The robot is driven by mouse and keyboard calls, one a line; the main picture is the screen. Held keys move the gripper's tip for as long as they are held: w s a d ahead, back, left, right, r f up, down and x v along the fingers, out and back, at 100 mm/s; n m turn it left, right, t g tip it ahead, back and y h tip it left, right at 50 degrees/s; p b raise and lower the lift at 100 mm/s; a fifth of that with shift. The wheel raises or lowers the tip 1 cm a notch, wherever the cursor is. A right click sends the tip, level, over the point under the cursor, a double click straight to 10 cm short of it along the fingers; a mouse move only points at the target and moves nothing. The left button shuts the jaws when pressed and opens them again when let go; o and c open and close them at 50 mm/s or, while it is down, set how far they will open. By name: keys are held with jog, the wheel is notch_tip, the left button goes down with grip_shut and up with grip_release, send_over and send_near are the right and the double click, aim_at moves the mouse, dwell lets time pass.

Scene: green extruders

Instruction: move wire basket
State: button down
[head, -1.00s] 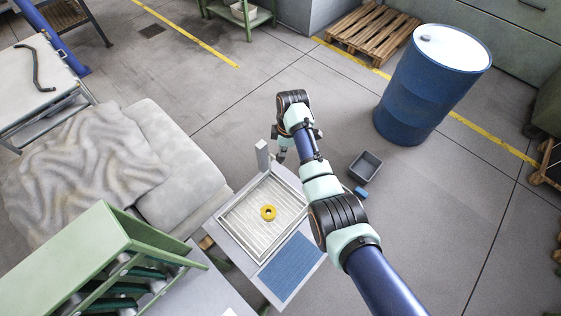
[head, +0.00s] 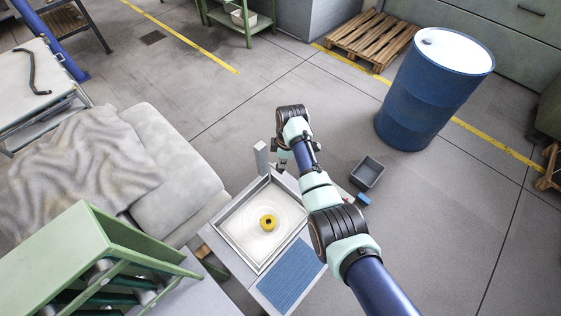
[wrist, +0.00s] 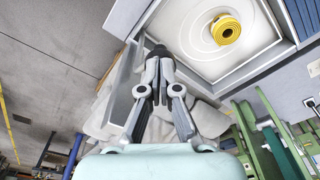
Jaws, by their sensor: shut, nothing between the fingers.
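My gripper (head: 283,163) hangs beside the upper right side of a pale square tray (head: 233,240) on a small stand. A yellow ring-shaped roll (head: 268,222) lies inside the tray and also shows in the wrist view (wrist: 226,30). I see nothing that is clearly a wire basket. A small pale container (head: 243,18) sits on the green shelf at the top, too small to make out.
A blue ribbed mat (head: 287,276) lies beside the tray. A grey bin (head: 367,173) and a small blue block (head: 363,200) are right of my arm. A blue drum (head: 425,95) and a pallet (head: 370,40) stand farther back. Open floor lies between.

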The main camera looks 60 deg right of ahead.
notch_tip(320, 180, down, 5)
jog(key=b, duration=0.3)
jog(key=shift+s+r+p, duration=0.1)
jog(key=shift+r+p, duration=0.3)
jog(key=s+r+p, duration=0.1)
jog(key=s+r, duration=0.1)
jog(key=r, duration=0.4)
jog(key=s+d+r+p, duration=0.1)
jog(key=r, duration=0.5)
jog(key=shift+s+d+r, duration=0.3)
jog(key=shift+s+r, duration=0.05)
jog(key=shift+r, duration=0.05)
